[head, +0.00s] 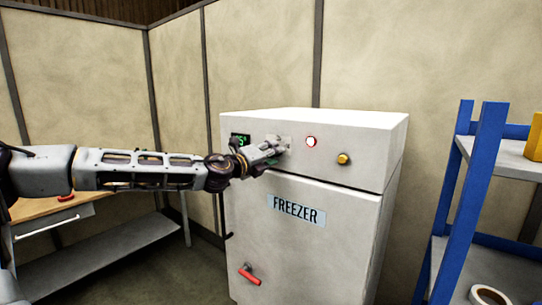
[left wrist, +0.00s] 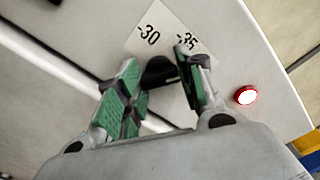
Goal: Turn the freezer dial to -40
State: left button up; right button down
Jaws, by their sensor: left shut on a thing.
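The white freezer (head: 300,245) stands ahead with a control panel along its upper front. My left gripper (head: 280,147) is at the panel, between the green display (head: 241,140) and the red-rimmed light (head: 311,141). In the left wrist view, my left gripper (left wrist: 165,88) has its green-padded fingers on both sides of the black dial (left wrist: 159,73), shut on it. A white scale plate (left wrist: 160,30) behind the dial shows -30 and -35. The -35 is partly covered by a finger, and no -40 mark shows. The display's digits are mostly hidden. My right gripper is not in view.
A yellow knob (head: 344,159) sits right of the light. A red handle (head: 249,274) is low on the freezer door. A blue shelf rack (head: 462,200) stands at the right, and a workbench (head: 60,207) at the left.

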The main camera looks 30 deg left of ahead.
pick_arm(q)
jog(key=shift+f+m, duration=0.1)
jog(key=shift+m, duration=1)
jog(key=o, duration=0.6)
jog(key=shift+o, duration=2.1)
jog(key=shift+s, duration=0.1)
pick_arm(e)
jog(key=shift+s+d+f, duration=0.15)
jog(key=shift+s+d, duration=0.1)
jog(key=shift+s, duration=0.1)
